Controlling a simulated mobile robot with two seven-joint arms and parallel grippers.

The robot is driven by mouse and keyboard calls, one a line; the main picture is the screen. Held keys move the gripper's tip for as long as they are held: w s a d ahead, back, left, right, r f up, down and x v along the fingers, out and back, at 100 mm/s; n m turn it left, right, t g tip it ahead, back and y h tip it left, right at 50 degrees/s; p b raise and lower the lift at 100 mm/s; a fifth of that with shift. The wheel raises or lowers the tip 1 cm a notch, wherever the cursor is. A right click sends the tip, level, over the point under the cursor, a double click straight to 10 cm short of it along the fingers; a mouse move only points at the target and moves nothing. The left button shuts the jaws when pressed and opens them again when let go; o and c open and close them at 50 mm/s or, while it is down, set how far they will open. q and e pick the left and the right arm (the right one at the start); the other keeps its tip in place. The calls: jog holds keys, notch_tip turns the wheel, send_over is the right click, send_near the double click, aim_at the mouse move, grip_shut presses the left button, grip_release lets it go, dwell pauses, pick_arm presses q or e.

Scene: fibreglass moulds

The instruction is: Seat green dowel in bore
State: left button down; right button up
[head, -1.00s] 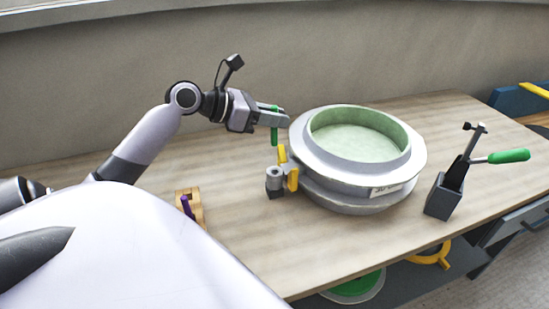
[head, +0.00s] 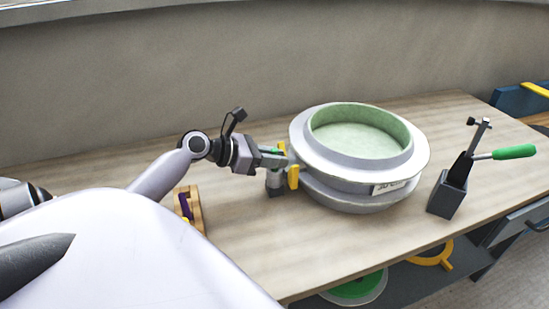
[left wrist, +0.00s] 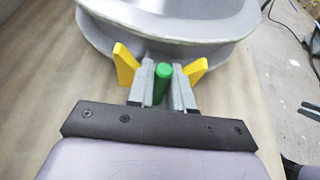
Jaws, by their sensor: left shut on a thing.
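The green dowel (head: 277,149) is upright between the fingers of my left gripper (head: 283,160), which is shut on it. In the left wrist view the dowel (left wrist: 162,82) stands between the two grey fingers of the left gripper (left wrist: 162,88), with a yellow guide on each side. The grey bore block (head: 274,186) stands on the table beside the mould, directly under the fingers. Its hole and the dowel's lower end are hidden, so I cannot tell whether the dowel is in the bore. My right gripper is not in view.
The large round grey mould (head: 350,188) with a pale green inside stands just right of the gripper. A yellow guide (head: 293,177) rises by the block. A wooden holder (head: 197,212) with a purple piece is at left. A green-handled clamp (head: 447,197) stands at right.

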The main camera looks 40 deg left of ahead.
pick_arm(q)
jog(key=c, duration=1.3)
grip_release()
jog(key=shift+f, duration=0.1)
jog(key=v, duration=1.2)
jog(key=shift+p, duration=0.35)
